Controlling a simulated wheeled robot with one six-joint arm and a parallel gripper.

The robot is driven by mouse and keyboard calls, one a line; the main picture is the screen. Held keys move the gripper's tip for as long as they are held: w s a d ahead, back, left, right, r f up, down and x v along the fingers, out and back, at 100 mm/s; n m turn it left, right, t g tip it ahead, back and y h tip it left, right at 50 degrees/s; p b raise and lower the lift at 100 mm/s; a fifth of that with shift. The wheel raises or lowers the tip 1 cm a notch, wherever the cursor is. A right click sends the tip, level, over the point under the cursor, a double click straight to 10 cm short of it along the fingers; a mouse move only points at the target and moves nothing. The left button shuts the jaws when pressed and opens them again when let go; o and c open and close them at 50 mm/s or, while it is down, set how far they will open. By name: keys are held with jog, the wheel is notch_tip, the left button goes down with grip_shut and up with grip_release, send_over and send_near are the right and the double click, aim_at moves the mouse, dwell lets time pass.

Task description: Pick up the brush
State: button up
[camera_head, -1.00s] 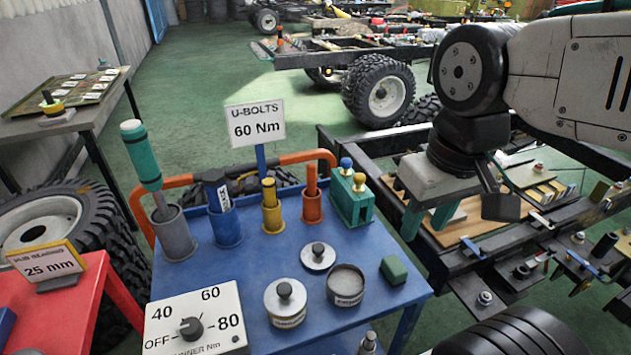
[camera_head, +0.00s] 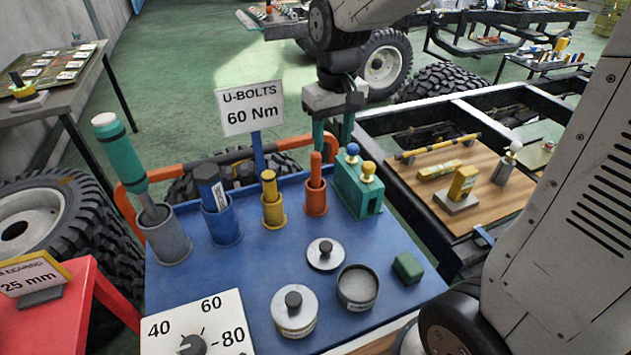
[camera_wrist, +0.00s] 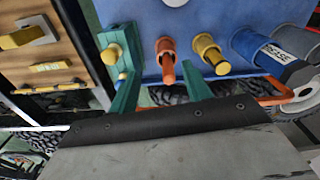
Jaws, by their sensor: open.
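Several handled tools stand upright in cups on a blue cart top (camera_head: 250,262); their lower ends are hidden, so I cannot tell for sure which is the brush. An orange handle (camera_head: 316,170) stands in an orange cup (camera_head: 316,203), a yellow one (camera_head: 269,184) in a yellow cup. A blue tool (camera_head: 209,184) and a large teal-handled tool (camera_head: 122,158) stand to the left. My gripper (camera_head: 333,142), with green fingers, is open and empty behind the orange cup. In the wrist view the orange handle (camera_wrist: 168,72) appears between the fingers' directions, apart from them.
A teal holder (camera_head: 358,190) with blue and yellow knobs stands close right of the orange cup. An orange rail (camera_head: 130,200) runs behind the cups. A sign (camera_head: 252,108) rises behind. Tins (camera_head: 294,312), an open tin (camera_head: 357,287) and a green block (camera_head: 408,267) lie in front.

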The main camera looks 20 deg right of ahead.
send_over(316, 169)
jog(key=w, duration=0.2)
jog(key=f, duration=0.5)
jog(key=shift+s+d+f, duration=0.2)
jog(key=shift+s+d, duration=0.05)
jog(key=shift+d, duration=0.05)
jog(key=shift+w+f, duration=0.15)
jog(key=shift+f, duration=0.2)
jog(key=f, duration=0.7)
jog(key=shift+s+a+f, duration=0.1)
jog(key=shift+s+f, duration=0.05)
jog(key=shift+s, duration=0.1)
grip_shut()
